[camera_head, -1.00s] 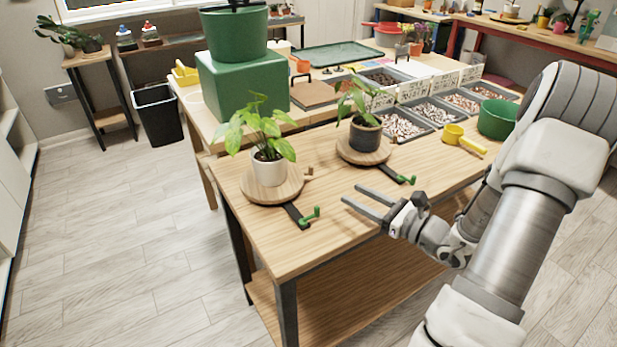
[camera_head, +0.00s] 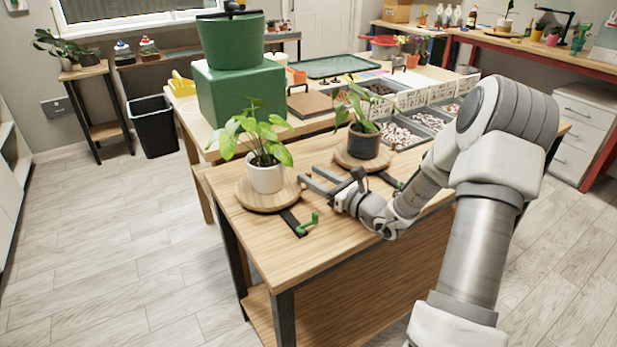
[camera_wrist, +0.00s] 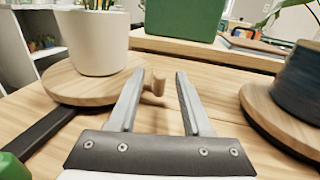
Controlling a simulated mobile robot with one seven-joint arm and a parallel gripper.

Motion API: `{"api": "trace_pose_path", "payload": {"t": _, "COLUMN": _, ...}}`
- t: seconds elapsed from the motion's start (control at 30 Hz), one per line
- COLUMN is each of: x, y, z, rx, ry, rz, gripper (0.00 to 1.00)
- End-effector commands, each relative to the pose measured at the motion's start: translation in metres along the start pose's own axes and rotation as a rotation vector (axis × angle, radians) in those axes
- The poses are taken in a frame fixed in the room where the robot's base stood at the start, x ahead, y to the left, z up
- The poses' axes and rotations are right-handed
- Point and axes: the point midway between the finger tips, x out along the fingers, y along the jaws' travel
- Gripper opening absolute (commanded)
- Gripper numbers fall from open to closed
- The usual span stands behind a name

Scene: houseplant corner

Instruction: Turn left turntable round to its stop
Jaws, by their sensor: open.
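The left turntable (camera_head: 252,202) is a round wooden disc on the table, bearing a white pot (camera_head: 267,180) with a leafy green plant. It also shows at left in the wrist view (camera_wrist: 75,92). A small wooden peg (camera_wrist: 156,84) stands at its right edge. A dark bar (camera_head: 291,222) with a green lever (camera_head: 310,222) sticks out from under its front. My gripper (camera_head: 307,175) is open and low over the table, right of the disc. In the wrist view the peg appears between the fingertips, nearer the left finger; contact cannot be told.
A second turntable (camera_head: 346,160) with a dark pot (camera_head: 364,146) stands close behind my gripper, and shows at right in the wrist view (camera_wrist: 262,112). A green box (camera_head: 240,103) stands behind. Trays of pebbles (camera_head: 402,134) lie farther right. The front tabletop is clear.

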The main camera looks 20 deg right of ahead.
Motion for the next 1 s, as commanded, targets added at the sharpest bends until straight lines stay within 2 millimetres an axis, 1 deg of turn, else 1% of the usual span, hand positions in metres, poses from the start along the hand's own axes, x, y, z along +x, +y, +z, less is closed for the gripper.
{"api": "trace_pose_path", "payload": {"t": 0.03, "x": 0.007, "y": 0.0, "z": -0.001, "rx": -0.001, "ry": -0.002, "rz": 0.001, "gripper": 0.49}}
{"api": "trace_pose_path", "payload": {"t": 0.1, "x": 0.013, "y": 0.0, "z": -0.001, "rx": -0.001, "ry": -0.001, "rz": 0.001, "gripper": 0.49}}
{"api": "trace_pose_path", "payload": {"t": 0.2, "x": 0.019, "y": 0.0, "z": 0.0, "rx": -0.001, "ry": -0.001, "rz": 0.0, "gripper": 0.49}}
{"api": "trace_pose_path", "payload": {"t": 0.5, "x": 0.021, "y": 0.0, "z": 0.001, "rx": -0.001, "ry": -0.001, "rz": -0.001, "gripper": 0.49}}
{"api": "trace_pose_path", "payload": {"t": 0.77, "x": 0.02, "y": 0.0, "z": 0.0, "rx": -0.001, "ry": 0.0, "rz": -0.001, "gripper": 0.03}}
{"api": "trace_pose_path", "payload": {"t": 0.8, "x": 0.02, "y": 0.0, "z": 0.0, "rx": -0.001, "ry": 0.0, "rz": -0.001, "gripper": 0.0}}
{"api": "trace_pose_path", "payload": {"t": 1.0, "x": 0.02, "y": 0.0, "z": 0.0, "rx": -0.001, "ry": 0.0, "rz": -0.001, "gripper": 0.0}}
